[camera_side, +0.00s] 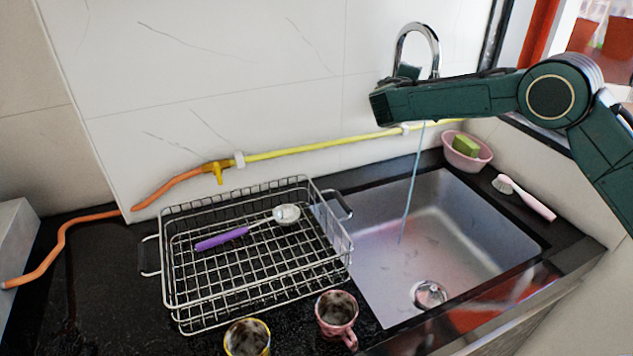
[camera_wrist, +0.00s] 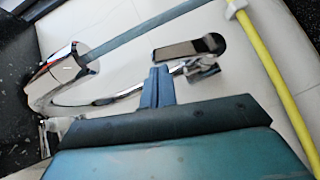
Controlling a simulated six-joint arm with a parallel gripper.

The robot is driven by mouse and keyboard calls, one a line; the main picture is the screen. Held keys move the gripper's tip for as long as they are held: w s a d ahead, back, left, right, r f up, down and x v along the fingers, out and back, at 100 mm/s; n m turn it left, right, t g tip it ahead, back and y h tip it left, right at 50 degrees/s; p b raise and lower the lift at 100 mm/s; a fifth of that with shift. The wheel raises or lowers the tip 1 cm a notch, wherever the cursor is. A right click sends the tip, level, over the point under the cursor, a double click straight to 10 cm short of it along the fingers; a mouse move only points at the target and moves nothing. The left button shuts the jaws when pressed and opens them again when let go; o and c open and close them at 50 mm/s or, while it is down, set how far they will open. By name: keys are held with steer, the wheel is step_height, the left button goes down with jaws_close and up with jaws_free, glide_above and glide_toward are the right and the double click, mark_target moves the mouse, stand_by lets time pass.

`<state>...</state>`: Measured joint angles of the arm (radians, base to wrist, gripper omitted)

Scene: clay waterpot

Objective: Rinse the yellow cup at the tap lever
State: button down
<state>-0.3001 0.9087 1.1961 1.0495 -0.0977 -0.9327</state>
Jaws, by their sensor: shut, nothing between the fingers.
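The yellow cup (camera_side: 247,338) stands upright on the dark counter at the bottom edge of the side view, partly cut off, with its dark inside showing. The chrome tap (camera_side: 418,38) curves above the sink, and a thin blue stream of water (camera_side: 410,190) falls from it into the basin. In the wrist view the tap spout (camera_wrist: 62,72) is at the left, and what looks like the tap lever (camera_wrist: 190,47) lies just beyond my fingertips. My gripper (camera_wrist: 158,76) is shut and empty, close to the lever; contact cannot be told. In the side view my arm hides the fingers.
A pink mug (camera_side: 337,312) stands right of the yellow cup. A wire rack (camera_side: 175,295) holds a purple-handled utensil (camera_side: 222,238). A pink bowl (camera_side: 480,160) with a sponge and a brush (camera_side: 525,196) sit beyond the sink (camera_side: 470,225). A yellow-orange pipe (camera_side: 300,149) runs along the wall.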

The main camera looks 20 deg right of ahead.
steer(key=shift+d, duration=0.8)
steer(key=shift+a, duration=0.1)
steer(key=s+a+r, duration=0.4)
steer(key=s+a, duration=0.3)
steer(key=a, duration=0.3)
steer(key=shift+r, duration=0.25)
steer(key=shift+d, duration=0.1)
